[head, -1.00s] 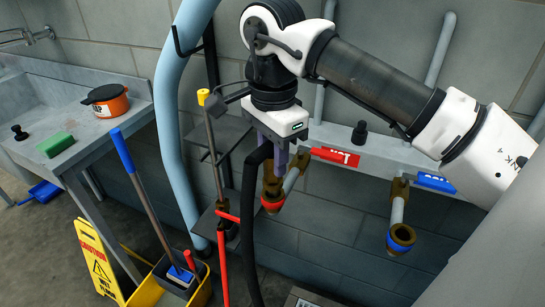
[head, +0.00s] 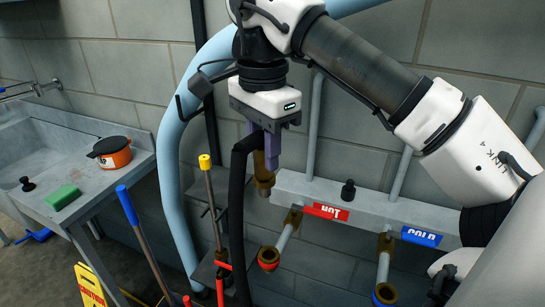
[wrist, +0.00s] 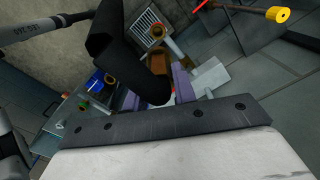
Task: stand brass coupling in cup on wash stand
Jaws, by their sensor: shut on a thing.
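My gripper (head: 262,150) has purple fingers shut on the brass coupling (head: 264,178), which hangs upright below them at the end of a black hose (head: 238,215). The coupling is in the air, above and apart from the red-ringed hot outlet (head: 268,259). In the wrist view, the hose (wrist: 122,50) covers part of the fingers, and the brass coupling (wrist: 158,62) shows beside it. The orange cup (head: 112,158), with a dark top and a partly legible label, stands on the grey wash stand (head: 140,160) at the left, well away from my gripper.
A green sponge (head: 62,197) and black plug (head: 27,184) lie on the wash stand. A light-blue pipe (head: 172,165), a yellow-topped rod (head: 206,175) and a blue-handled mop (head: 135,220) stand between it and my gripper. A yellow floor sign (head: 88,287) is below.

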